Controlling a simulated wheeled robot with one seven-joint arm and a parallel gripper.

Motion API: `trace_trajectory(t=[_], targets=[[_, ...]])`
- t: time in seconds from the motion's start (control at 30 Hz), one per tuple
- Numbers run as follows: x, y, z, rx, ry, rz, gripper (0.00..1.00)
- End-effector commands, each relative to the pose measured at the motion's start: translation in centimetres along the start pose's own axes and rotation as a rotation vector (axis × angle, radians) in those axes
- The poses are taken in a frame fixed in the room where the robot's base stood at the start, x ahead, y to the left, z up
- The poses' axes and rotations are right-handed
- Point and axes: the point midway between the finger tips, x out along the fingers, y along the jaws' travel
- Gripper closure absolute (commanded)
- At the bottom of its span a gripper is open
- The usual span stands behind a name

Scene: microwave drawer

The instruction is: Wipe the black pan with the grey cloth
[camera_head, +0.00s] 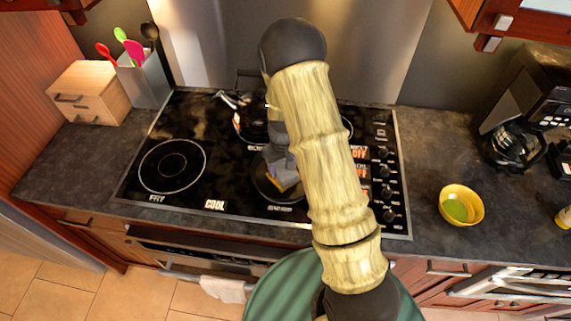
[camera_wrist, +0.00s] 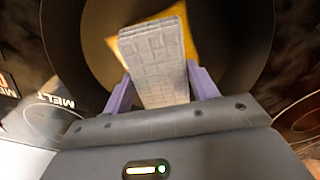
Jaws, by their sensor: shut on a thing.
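My gripper (camera_wrist: 161,86) is shut on the grey cloth (camera_wrist: 152,42), a folded, quilted piece between its two purple fingers in the wrist view. The black pan (camera_wrist: 60,52) lies right beyond the fingers, round with a dark rim and a brownish inside. A yellow patch (camera_wrist: 205,30) shows in the pan behind the cloth. In the head view the pan (camera_head: 264,188) is on the front middle of the stove, partly hidden by my arm, with my gripper (camera_head: 284,170) over it. Whether the cloth touches the pan cannot be told.
The black stovetop (camera_head: 215,184) has a bare front-left burner. Behind my arm stands another vessel (camera_head: 245,122), mostly hidden. A utensil holder (camera_head: 145,82) and wooden box (camera_head: 88,90) stand left. A yellow bowl (camera_head: 461,204) and coffee maker (camera_head: 512,145) are on the right counter.

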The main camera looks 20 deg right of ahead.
Motion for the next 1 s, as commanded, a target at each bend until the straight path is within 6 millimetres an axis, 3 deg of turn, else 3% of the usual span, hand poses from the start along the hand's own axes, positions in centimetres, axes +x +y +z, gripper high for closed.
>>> trace_trajectory(t=[0.43,0.67,1.0], targets=[[0.3,-1.8,0.3,0.0,0.001,0.0,0.83],[0.3,-1.6,0.3,0.001,0.001,0.0,0.83],[0.6,0.1,0.0,0.002,0.0,0.0,0.83]])
